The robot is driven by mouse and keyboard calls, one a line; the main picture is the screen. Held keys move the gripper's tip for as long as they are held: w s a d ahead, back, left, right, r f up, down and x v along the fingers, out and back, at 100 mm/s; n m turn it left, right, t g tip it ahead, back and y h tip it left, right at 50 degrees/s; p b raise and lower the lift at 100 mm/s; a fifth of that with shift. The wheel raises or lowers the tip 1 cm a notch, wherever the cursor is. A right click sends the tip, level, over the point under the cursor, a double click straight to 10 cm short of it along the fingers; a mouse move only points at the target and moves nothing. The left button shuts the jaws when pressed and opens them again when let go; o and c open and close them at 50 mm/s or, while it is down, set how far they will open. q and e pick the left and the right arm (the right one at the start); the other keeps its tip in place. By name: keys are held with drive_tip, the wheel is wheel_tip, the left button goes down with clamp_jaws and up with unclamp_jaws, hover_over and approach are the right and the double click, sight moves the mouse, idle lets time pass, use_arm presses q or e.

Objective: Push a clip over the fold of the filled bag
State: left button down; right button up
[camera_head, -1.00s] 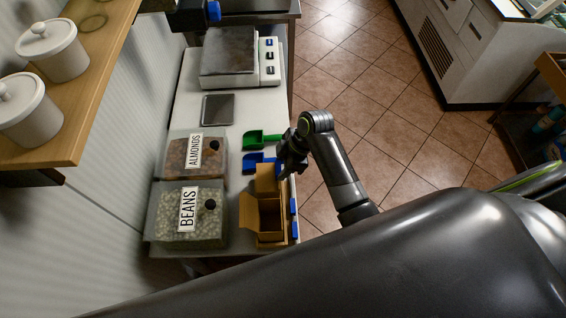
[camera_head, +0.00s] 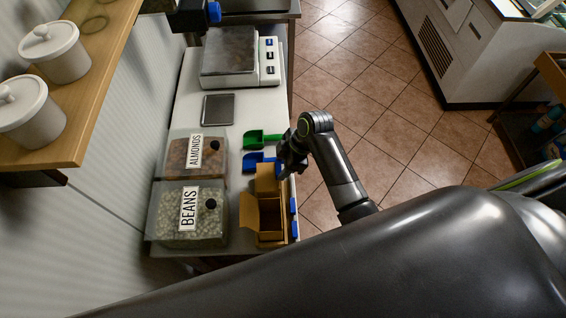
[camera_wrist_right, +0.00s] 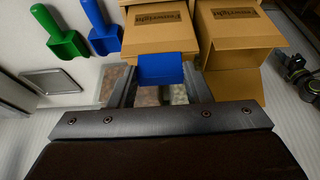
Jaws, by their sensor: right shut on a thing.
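Two brown bags or cartons with printed faces stand side by side at the table's right edge. The far one (camera_head: 267,181) shows in the wrist view (camera_wrist_right: 158,35) with the top closed over; its contents are hidden. The near one (camera_head: 270,215) stands open with flaps out. My right gripper (camera_head: 288,158) is beside the far bag. In the right wrist view my right gripper (camera_wrist_right: 165,90) is shut on a blue clip (camera_wrist_right: 168,68), which overlaps the bag's lower edge there; I cannot tell if it touches.
More blue clips (camera_head: 294,206) sit along the table edge. A blue scoop (camera_head: 253,163) and green scoop (camera_head: 256,140) lie beyond the bags. Bins of beans (camera_head: 170,229) and almonds (camera_head: 177,160) stand left. A grey plate (camera_head: 218,109) and scale (camera_head: 229,62) are farther back.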

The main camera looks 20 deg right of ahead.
drive_tip(key=shift+p, duration=0.3)
idle(0.4)
drive_tip(key=shift+f, duration=1)
idle(1.6)
drive_tip(key=o, duration=1.6)
drive_tip(key=shift+r, duration=3.55)
